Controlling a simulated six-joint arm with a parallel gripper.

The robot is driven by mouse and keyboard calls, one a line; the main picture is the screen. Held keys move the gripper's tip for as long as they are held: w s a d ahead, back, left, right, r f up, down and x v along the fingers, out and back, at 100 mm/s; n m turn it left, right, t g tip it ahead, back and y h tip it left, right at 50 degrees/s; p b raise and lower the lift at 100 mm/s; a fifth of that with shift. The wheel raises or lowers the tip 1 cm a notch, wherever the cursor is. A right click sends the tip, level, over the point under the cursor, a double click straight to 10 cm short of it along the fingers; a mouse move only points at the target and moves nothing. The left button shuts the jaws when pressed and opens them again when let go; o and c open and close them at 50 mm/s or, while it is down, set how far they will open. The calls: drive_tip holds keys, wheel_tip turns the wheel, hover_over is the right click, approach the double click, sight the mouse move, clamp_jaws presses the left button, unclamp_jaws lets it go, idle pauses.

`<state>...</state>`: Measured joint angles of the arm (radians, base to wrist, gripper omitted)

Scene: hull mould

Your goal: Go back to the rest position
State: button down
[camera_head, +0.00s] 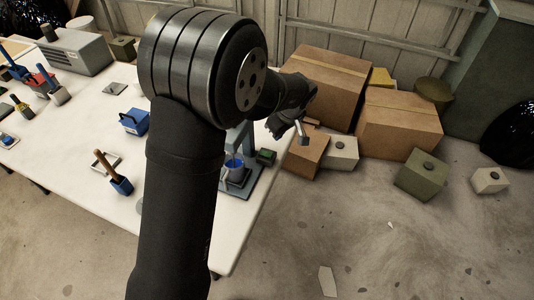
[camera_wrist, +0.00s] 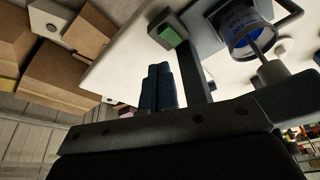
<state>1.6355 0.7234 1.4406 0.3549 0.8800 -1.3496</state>
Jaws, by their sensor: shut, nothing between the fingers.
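My gripper (camera_head: 302,132) is at the end of my dark arm, past the right edge of the white table (camera_head: 190,200), in front of the cardboard boxes. In the wrist view its dark fingers (camera_wrist: 158,85) are together with nothing between them. A grey stand (camera_head: 262,178) on the table's right end holds a cup with blue contents (camera_head: 236,172). The cup also shows at the top right of the wrist view (camera_wrist: 243,38). My gripper is apart from the stand and the cup. My arm hides the middle of the table.
Large cardboard boxes (camera_head: 325,82) and (camera_head: 400,125) stand behind and right of my gripper. A small box with a green top (camera_head: 266,156) is near the stand. Floor at front right is mostly clear.

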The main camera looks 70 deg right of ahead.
sight(262, 152)
drive_tip(key=w+f, duration=0.1)
drive_tip(key=f, duration=0.1)
drive_tip(key=w+f, duration=0.1)
drive_tip(key=f, duration=0.2)
drive_tip(key=w+f, duration=0.2)
drive_tip(key=shift+w+f, duration=0.1)
drive_tip(key=shift+f, duration=0.15)
idle(0.3)
drive_tip(key=s+r, duration=0.4)
drive_tip(key=r, duration=0.3)
drive_tip(key=w+f, duration=0.1)
drive_tip(key=f, duration=0.2)
drive_tip(key=w+f, duration=0.2)
drive_tip(key=f, duration=0.1)
drive_tip(key=w+f, duration=0.2)
drive_tip(key=f, duration=0.1)
drive_tip(key=v, duration=0.8)
drive_tip(key=shift+s, duration=0.3)
